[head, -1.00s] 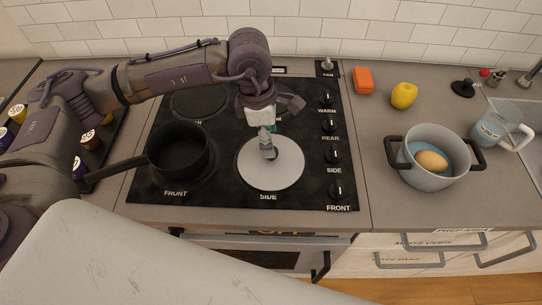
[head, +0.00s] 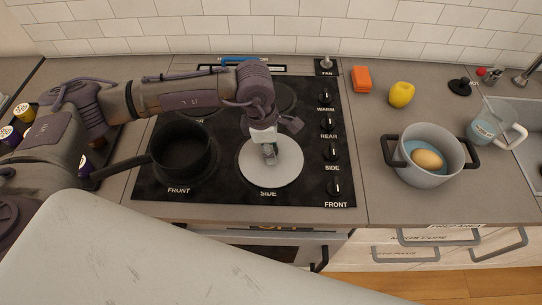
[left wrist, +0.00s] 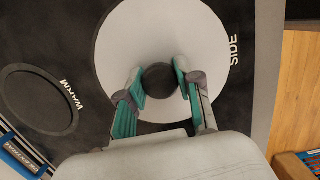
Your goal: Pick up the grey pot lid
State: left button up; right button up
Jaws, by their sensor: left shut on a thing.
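The grey pot lid (head: 285,170) is a flat light disc over the side burner of the black stove. In the left wrist view the lid (left wrist: 200,30) fills the upper middle, with its round dark knob (left wrist: 160,78) near its centre. My left gripper (head: 270,158) comes down onto the lid from above. Its teal-padded fingers (left wrist: 160,88) are shut on the knob, one on each side. I cannot tell whether the lid is clear of the stove surface. My right gripper is not in view.
A black pan (head: 185,150) stands left of the lid on the stove (head: 225,192). Right of the stove are a grey pot (head: 430,172) with a yellowish item in it, an orange block (head: 361,79), a yellow object (head: 401,94) and a clear pitcher (head: 488,130). The counter front (head: 390,205) is clear.

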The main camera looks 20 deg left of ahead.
pick_arm(q)
grip_shut()
